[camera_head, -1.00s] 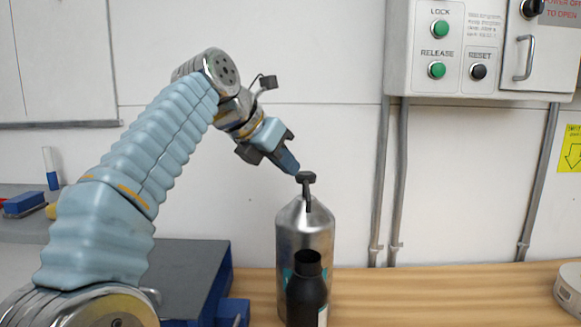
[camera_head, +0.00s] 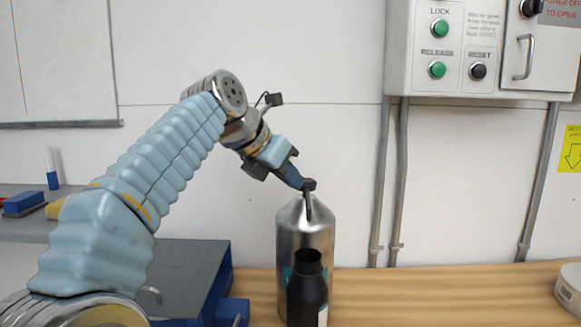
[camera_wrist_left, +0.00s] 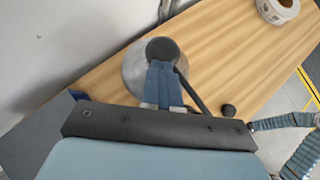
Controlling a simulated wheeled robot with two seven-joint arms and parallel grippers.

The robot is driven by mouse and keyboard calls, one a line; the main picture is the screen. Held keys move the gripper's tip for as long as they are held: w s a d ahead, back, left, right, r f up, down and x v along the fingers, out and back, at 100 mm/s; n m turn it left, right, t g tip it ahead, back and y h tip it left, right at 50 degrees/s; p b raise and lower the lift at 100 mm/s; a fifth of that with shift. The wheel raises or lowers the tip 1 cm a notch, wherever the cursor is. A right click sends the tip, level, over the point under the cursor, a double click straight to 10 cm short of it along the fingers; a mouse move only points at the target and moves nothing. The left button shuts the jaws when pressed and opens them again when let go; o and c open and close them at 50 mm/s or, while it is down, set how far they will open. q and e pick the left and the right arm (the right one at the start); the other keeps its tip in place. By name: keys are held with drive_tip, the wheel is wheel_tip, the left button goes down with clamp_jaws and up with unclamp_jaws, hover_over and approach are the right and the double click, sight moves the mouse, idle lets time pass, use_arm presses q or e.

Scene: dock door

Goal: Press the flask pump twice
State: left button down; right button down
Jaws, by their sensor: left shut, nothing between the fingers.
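The silver flask (camera_head: 296,238) stands upright on the wooden bench, and its shoulder shows in the left wrist view (camera_wrist_left: 134,75). Its dark pump head (camera_head: 309,184) sits on top; in the left wrist view the round pump head (camera_wrist_left: 162,49) is right at my fingertips. My left gripper (camera_head: 302,183) is shut and empty, reaching down from the upper left. Its tips (camera_wrist_left: 162,66) appear to touch the pump head, partly covering it. My right gripper is not in view.
A black bottle (camera_head: 307,290) stands just in front of the flask. A white roll (camera_head: 569,290) lies at the bench's right end. The wooden bench (camera_head: 430,295) between is clear. A control box (camera_head: 460,75) hangs on the wall above right.

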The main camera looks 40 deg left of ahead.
use_arm(q)
drive_tip(key=shift+f, duration=0.1)
drive_tip(key=d+v, duration=0.1)
drive_tip(key=v, duration=1.3)
drive_tip(key=shift+a+p, duration=0.35)
drive_tip(key=shift+a, duration=0.15)
idle(3.5)
drive_tip(key=n, duration=0.6)
drive_tip(key=r+n, duration=0.1)
drive_tip(key=n, duration=0.5)
drive_tip(key=r+n, duration=0.1)
drive_tip(key=n, duration=0.5)
drive_tip(key=shift+w+r, duration=0.2)
drive_tip(key=shift+r, duration=0.05)
